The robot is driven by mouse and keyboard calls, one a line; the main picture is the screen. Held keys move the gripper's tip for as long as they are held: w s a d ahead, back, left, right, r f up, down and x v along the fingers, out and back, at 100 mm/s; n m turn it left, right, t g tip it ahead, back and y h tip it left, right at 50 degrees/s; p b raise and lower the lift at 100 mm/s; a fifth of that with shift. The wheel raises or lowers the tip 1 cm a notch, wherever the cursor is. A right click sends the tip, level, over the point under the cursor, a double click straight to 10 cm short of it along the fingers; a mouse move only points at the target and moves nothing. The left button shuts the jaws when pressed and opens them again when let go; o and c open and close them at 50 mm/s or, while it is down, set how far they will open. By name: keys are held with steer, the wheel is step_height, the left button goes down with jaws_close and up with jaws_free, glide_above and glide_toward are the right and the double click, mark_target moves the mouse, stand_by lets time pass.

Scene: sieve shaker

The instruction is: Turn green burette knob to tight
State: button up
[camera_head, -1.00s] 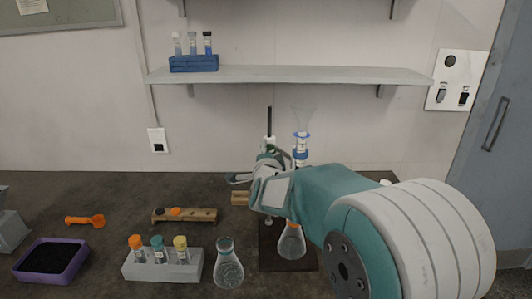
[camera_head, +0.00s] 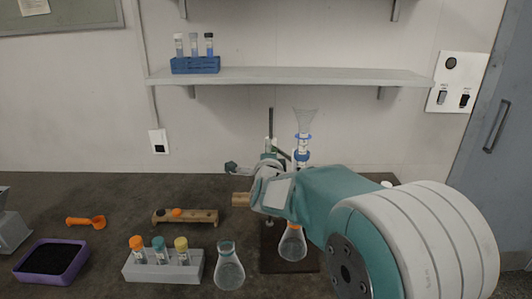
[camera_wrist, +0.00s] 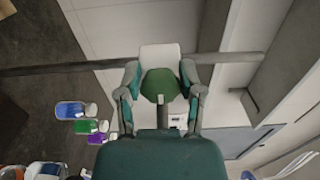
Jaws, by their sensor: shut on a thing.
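The burette (camera_head: 302,140), with a clear funnel top and blue rings, stands upright behind my arm in the head view. Its lower part is hidden by my arm and gripper. My gripper (camera_head: 264,166) is at the burette stand, left of the burette. In the wrist view, the green knob (camera_wrist: 160,83) sits between the two fingers of my gripper (camera_wrist: 160,76), which is shut on it. The knob cannot be made out in the head view. A conical flask with an orange collar (camera_head: 292,245) stands below on the dark stand base (camera_head: 274,262).
Another conical flask (camera_head: 229,270) and a grey rack (camera_head: 163,270) of capped vials stand in front. A wooden holder (camera_head: 195,217), an orange scoop (camera_head: 86,222) and a purple tray (camera_head: 20,259) lie to the left. A wall shelf (camera_head: 300,76) hangs above.

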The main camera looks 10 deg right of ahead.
steer(key=shift+d+f, duration=0.1)
steer(key=shift+d, duration=0.1)
steer(key=o, duration=1.2)
steer(key=shift+d, duration=0.2)
steer(key=shift+s+a, duration=0.1)
steer(key=shift+a, duration=0.2)
steer(key=s, duration=0.3)
steer(key=s+a, duration=0.1)
steer(key=s, duration=0.3)
steer(key=s+a, duration=0.1)
steer(key=s, duration=0.3)
steer(key=shift+s, duration=0.25)
